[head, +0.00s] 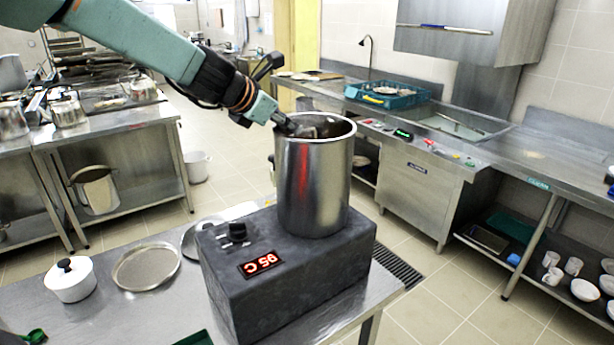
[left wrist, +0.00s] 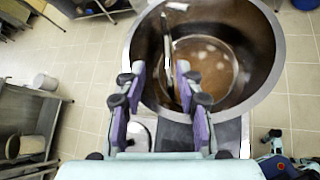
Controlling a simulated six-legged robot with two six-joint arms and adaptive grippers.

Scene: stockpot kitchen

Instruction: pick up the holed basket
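A tall steel stockpot (head: 312,185) stands on a dark heater block (head: 290,275) with a red display reading 95 C. My left gripper (head: 300,129) reaches over the pot's left rim, its tips at the mouth. In the left wrist view, my left gripper (left wrist: 160,82) is open, its purple-padded fingers apart at the rim of the pot (left wrist: 262,60). A thin upright handle (left wrist: 168,48) inside the pot runs down toward the gap between the fingers. A round brownish floor with pale spots shows below; I cannot tell whether it is the holed basket. My right gripper is not in view.
On the steel table (head: 190,310) lie a round mesh-like disc (head: 146,266) and a white lidded pot (head: 70,280). A round metal lid (head: 200,238) lies by the heater. A blue crate (head: 388,95) stands on the back counter.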

